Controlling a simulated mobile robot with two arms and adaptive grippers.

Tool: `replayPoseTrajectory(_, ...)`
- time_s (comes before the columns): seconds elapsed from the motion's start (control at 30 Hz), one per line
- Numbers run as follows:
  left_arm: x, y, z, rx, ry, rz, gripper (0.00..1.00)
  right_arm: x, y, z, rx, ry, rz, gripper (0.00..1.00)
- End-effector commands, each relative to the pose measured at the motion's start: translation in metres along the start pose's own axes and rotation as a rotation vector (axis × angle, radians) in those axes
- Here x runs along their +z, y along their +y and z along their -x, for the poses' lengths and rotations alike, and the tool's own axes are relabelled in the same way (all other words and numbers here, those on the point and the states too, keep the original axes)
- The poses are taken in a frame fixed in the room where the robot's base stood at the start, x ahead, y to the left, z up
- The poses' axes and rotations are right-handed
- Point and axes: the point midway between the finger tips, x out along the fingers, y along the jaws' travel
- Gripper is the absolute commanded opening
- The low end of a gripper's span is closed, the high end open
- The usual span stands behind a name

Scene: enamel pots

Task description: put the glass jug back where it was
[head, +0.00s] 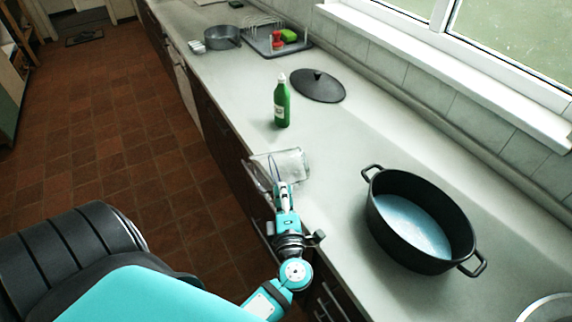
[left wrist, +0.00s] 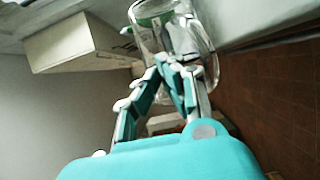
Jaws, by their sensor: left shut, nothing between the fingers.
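The clear glass jug (head: 291,160) is at the front edge of the counter, its left part reaching past that edge. It looks tilted or lying on its side; its exact pose is hard to tell through the clear glass. My left gripper (head: 282,187) is at the jug's near side, shut with nothing between its fingers. In the left wrist view the jug (left wrist: 205,42) is just beyond the fingertips (left wrist: 170,62), overlapping them; I cannot tell whether they touch. My right gripper is not in view.
A green bottle (head: 282,104) stands behind the jug, with a black lid (head: 318,86) beyond it. A large black pot (head: 377,215) holding bluish liquid is to the right. A grey pan (head: 222,38) and dish rack (head: 265,46) are farther back. Bare counter lies between jug and pot.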

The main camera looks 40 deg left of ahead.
Motion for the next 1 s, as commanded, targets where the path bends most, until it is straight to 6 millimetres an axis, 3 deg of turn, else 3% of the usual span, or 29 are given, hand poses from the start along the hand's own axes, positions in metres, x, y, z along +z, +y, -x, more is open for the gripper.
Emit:
replayPoseTrajectory(0.13, 0.000, 0.001, -0.032, 0.005, 0.000, -0.001, 0.00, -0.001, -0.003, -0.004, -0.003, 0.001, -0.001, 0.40)
replayPoseTrajectory(0.3, 0.018, -0.002, -0.050, 0.002, -0.002, 0.002, 0.00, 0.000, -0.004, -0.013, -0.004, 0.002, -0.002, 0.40)
replayPoseTrajectory(1.0, 0.036, 0.000, -0.067, 0.001, -0.001, -0.002, 0.00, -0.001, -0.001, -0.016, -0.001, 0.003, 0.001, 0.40)
